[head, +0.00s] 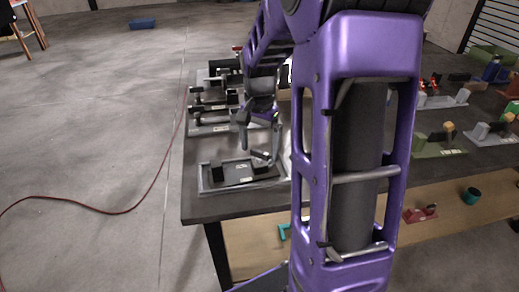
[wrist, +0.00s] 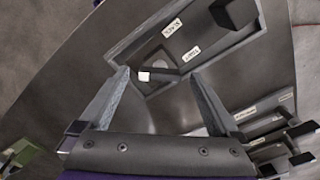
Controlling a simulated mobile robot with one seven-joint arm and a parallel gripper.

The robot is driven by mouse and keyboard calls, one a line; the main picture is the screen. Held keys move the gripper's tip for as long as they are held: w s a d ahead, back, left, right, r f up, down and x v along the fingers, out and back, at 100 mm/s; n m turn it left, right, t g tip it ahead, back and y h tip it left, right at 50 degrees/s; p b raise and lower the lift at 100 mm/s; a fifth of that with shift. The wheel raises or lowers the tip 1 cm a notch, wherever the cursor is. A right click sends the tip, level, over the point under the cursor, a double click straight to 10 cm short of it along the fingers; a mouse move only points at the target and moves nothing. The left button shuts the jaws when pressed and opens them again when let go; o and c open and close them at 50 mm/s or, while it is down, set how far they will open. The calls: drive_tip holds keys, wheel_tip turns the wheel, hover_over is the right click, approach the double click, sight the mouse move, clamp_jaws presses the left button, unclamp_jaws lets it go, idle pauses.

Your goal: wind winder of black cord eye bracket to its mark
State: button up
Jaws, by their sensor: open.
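A grey tray (head: 208,188) near the table's front left holds a dark flat unit with a black block (head: 217,172); I take it for the cord eye bracket, and the block also shows in the wrist view (wrist: 231,15). At the unit's other end is a small dark winder (head: 262,156) with a pale tip, seen in the wrist view (wrist: 158,75). My gripper (head: 259,138) is open above the winder, pointing down. In the wrist view its fingertips (wrist: 160,78) lie either side of the winder, apart from it.
More grey trays with dark units (head: 208,128) stand behind on the table. Green (head: 438,150) and grey units stand to the right, beyond my purple arm. A wooden shelf (head: 262,238) below holds a red piece (head: 420,214) and a teal cup (head: 471,195). My arm hides the table's middle.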

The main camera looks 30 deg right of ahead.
drive_tip(key=shift+f, duration=0.25)
drive_tip(key=c, duration=1.4)
drive_tip(key=shift+r+n, duration=0.1)
drive_tip(key=shift+n, duration=0.3)
drive_tip(key=n+p, duration=0.2)
drive_tip(key=n, duration=0.1)
drive_tip(key=shift+n, duration=0.3)
drive_tip(key=shift+n+p, duration=0.9)
drive_tip(key=shift+n, duration=1.4)
